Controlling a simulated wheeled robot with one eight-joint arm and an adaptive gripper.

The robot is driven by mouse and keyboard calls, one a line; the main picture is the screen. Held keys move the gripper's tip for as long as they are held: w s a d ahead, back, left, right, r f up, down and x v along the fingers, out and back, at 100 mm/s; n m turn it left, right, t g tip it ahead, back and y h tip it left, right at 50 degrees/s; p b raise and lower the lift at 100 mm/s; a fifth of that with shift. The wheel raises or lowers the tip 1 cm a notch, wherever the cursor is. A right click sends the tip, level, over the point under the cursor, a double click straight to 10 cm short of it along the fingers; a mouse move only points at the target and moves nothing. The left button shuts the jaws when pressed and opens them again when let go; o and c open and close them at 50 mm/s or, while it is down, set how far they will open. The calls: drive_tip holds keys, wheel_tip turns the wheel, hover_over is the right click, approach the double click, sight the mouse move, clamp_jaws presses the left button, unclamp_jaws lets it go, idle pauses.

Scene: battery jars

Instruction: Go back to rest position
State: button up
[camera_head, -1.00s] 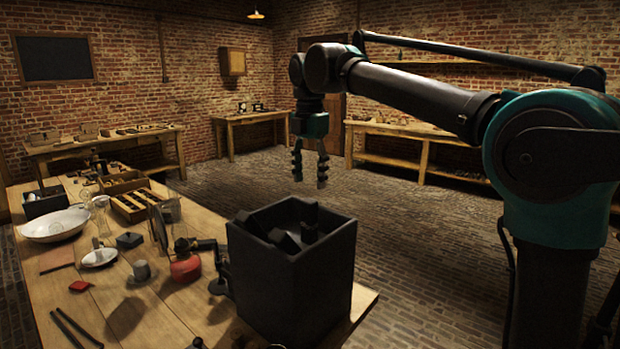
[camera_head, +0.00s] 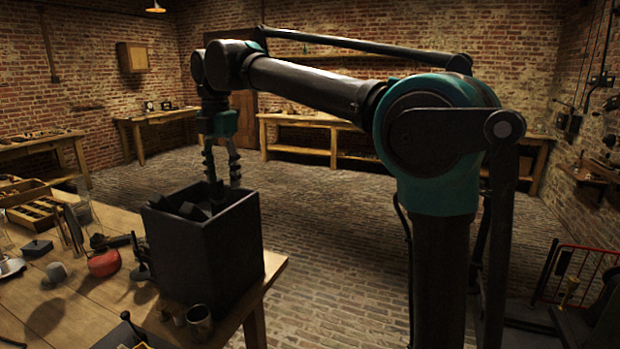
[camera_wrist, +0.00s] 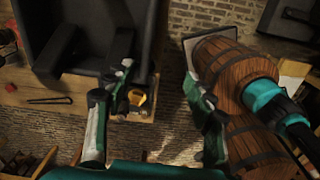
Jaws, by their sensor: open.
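My gripper (camera_head: 223,180) hangs from the raised arm with its two dark fingers pointing down, apart and with nothing between them. In the head view it appears at the back rim of the black bin (camera_head: 205,250); I cannot tell how far behind or above the rim it is. The wrist view also shows the two fingers spread (camera_wrist: 158,90), with the dark bin (camera_wrist: 75,25) at the upper left. The bin stands upright at the table's right end and holds several dark blocks (camera_head: 190,208).
The wooden table (camera_head: 95,305) carries a red flask (camera_head: 104,263), a metal cup (camera_head: 199,322) and a wooden tray (camera_head: 35,208). A wooden barrel (camera_wrist: 240,75) shows in the wrist view. A red rail (camera_head: 590,265) stands at the right. The brick floor (camera_head: 330,230) beyond the table is clear.

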drive_tip(key=w+d+f+m+t, duration=0.1)
drive_tip(key=w+d+f+m, duration=0.1)
drive_tip(key=d+f+m, duration=0.8)
drive_tip(key=w+d+f+m+t, duration=0.15)
drive_tip(key=d+f+m, duration=0.35)
drive_tip(key=d+f, duration=0.55)
drive_tip(key=s+d+f+m, duration=0.7)
drive_tip(key=d+f, duration=0.1)
drive_tip(key=d, duration=0.1)
drive_tip(key=s+d+f+m+t, duration=0.1)
drive_tip(key=s+d+f+m, duration=0.6)
drive_tip(key=d, duration=0.3)
drive_tip(key=shift+s+f+m, duration=0.25)
drive_tip(key=shift+f+m, duration=0.25)
drive_tip(key=shift+f, duration=0.05)
drive_tip(key=shift+t, duration=0.25)
